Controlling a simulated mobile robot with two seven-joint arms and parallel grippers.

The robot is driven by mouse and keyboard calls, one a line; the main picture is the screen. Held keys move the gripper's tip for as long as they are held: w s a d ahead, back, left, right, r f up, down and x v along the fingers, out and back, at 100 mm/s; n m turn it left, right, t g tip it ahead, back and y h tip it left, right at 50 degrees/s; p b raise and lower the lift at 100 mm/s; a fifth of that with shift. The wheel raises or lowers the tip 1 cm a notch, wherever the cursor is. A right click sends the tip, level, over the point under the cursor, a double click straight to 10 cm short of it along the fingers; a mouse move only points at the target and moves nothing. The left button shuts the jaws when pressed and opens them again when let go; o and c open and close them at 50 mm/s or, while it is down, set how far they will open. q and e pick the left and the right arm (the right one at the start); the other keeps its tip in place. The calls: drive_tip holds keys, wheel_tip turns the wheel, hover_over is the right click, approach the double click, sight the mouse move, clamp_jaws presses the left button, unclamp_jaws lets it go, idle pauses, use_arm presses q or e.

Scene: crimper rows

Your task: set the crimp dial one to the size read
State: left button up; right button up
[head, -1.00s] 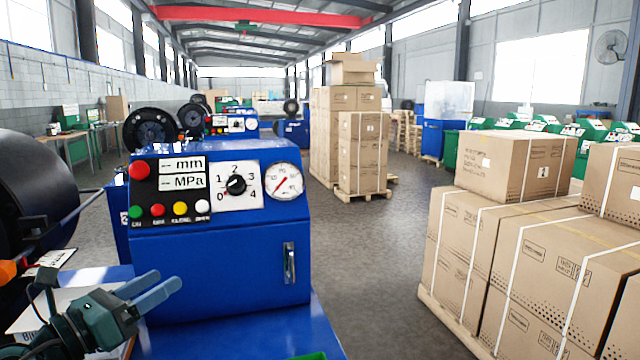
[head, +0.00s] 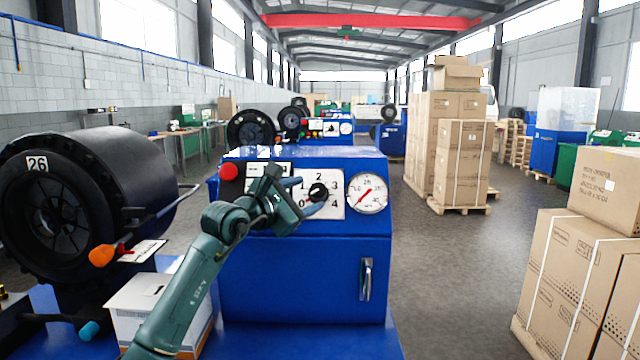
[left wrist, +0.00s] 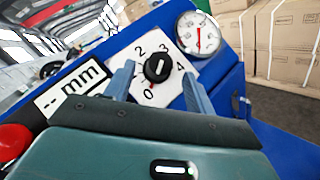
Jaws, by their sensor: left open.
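The crimp dial (head: 318,190) is a black knob on a white plate numbered 0 to 4, on the front of a blue control box (head: 305,275). It also shows in the left wrist view (left wrist: 158,68), with a small white mark on it; I cannot tell its exact setting. My left gripper (head: 308,196) is open in front of the dial plate. In the left wrist view its two blue-grey fingers (left wrist: 158,76) stand on either side of the knob; contact is unclear. The mm display (left wrist: 75,90) shows dashes. My right gripper is not in view.
A pressure gauge (head: 367,193) sits right of the dial and a red button (head: 228,172) left of it. A black crimper head (head: 110,180) tagged 26 stands at the left, with an orange handle (head: 103,256) and a white card (head: 143,251). Stacked cartons (head: 575,290) stand right.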

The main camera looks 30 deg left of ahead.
sight(316, 191)
use_arm(q)
drive_tip(key=w, duration=0.4)
drive_tip(key=shift+w+d+p, duration=0.1)
drive_tip(key=shift+d+p, duration=0.05)
drive_tip(key=shift+p, duration=0.25)
drive_tip(key=shift+w, duration=0.5)
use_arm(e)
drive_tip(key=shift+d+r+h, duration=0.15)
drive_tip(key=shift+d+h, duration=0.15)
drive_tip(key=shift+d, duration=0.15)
use_arm(q)
drive_tip(key=shift+c, duration=0.5)
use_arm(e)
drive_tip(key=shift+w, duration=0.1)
use_arm(q)
drive_tip(key=c, duration=0.9)
drive_tip(key=shift+o, duration=0.2)
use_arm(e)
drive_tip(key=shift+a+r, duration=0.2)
